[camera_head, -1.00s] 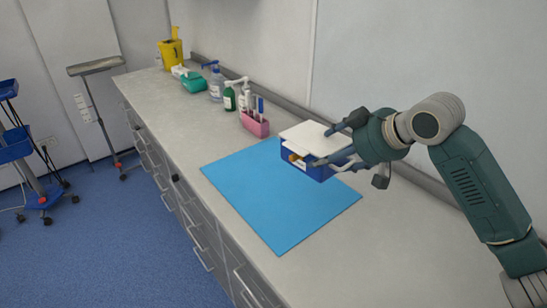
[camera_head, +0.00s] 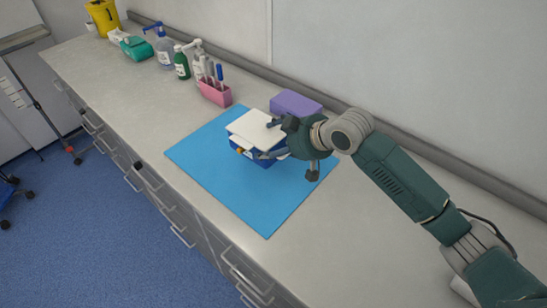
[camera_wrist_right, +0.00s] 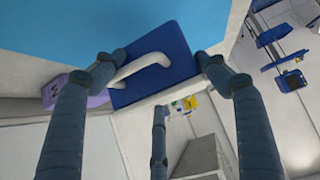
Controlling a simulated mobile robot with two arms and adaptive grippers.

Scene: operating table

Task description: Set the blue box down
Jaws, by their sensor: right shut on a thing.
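The blue box (camera_head: 244,150) has a white lid (camera_head: 255,127) and appears over the back part of the light blue mat (camera_head: 235,190) on the counter. My right gripper (camera_head: 274,140) reaches in from the right and is shut on the box. In the right wrist view, the blue box (camera_wrist_right: 172,50) with a white handle (camera_wrist_right: 140,68) sits between the fingers of my right gripper (camera_wrist_right: 160,72). Whether the box's underside touches the mat is hidden. My left gripper is not in view.
A purple box (camera_head: 296,103) stands behind my right gripper by the wall. A pink holder (camera_head: 215,93) with tubes and several bottles (camera_head: 165,52) stand further left along the counter. The mat's front part and the counter's near right are clear.

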